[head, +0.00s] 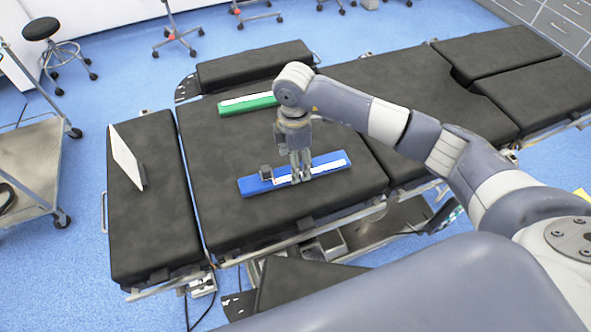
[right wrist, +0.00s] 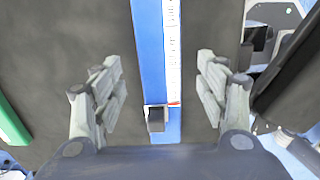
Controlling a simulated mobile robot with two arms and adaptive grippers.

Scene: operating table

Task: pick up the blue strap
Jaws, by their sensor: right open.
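The blue strap (head: 327,168) with a white label strip lies flat on the black table pad, near its front edge. A small dark buckle (head: 266,172) is on it left of my gripper. My right gripper (head: 300,178) points down over the strap's middle and hides part of it. In the right wrist view the blue strap (right wrist: 148,50) runs between the two spread fingers of my right gripper (right wrist: 162,75), with a gap on each side. The gripper is open and empty. My left gripper is in neither view.
A green strap (head: 248,104) lies farther back on the same pad (head: 225,150). A thin white panel (head: 126,156) stands on the left table section. A metal cart (head: 30,160) is at the far left. The pad between the straps is mostly clear.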

